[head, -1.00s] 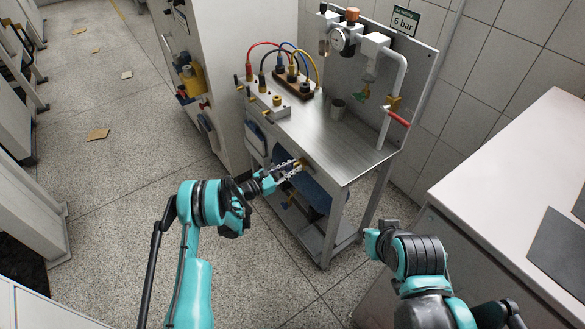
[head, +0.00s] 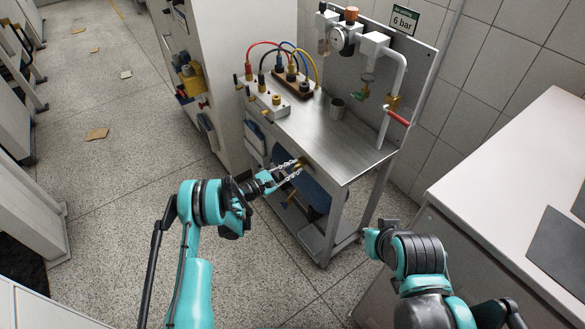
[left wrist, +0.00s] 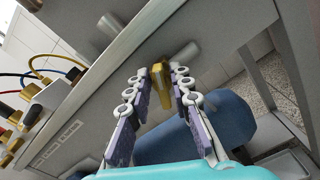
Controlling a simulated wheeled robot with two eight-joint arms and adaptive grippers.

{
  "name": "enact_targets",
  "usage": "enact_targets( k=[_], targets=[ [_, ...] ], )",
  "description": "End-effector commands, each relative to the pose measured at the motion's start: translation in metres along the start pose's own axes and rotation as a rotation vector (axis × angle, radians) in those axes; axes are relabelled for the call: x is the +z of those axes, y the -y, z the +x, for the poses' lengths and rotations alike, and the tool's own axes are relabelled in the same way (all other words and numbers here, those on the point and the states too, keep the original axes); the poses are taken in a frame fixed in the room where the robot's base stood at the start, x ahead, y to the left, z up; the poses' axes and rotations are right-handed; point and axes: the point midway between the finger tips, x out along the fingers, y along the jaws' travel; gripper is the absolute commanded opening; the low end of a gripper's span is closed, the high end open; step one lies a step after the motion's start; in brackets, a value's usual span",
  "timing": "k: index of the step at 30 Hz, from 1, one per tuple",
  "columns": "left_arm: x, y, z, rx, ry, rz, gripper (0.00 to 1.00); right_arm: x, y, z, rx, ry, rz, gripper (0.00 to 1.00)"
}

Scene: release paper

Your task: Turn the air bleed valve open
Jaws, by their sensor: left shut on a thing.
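A small brass valve (left wrist: 161,80) sticks out below the tabletop edge of the metal bench (head: 338,150). In the left wrist view it stands between the two fingertips, its brass handle pointing toward my palm. It also shows small at the bench front in the head view (head: 299,164). My left gripper (head: 292,170) is closed on this valve, with a finger on each side; the fingers also show in the left wrist view (left wrist: 162,84). My right arm is at the lower right of the head view, away from the bench; its fingers do not show.
A blue tank (left wrist: 220,120) sits under the bench. A white counter (head: 510,180) stands at the right. The left floor is mostly open.

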Motion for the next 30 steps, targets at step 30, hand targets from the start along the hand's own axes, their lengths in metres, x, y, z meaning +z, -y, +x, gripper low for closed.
enact_targets(
  k=[30],
  targets=[
    [-0.006, 0.012, 0.0, -0.002, -0.001, 0.906, 0.0, 0.0, 0.0, 0.0, 0.0, 0.0, 0.0, 0.0]
  ],
)
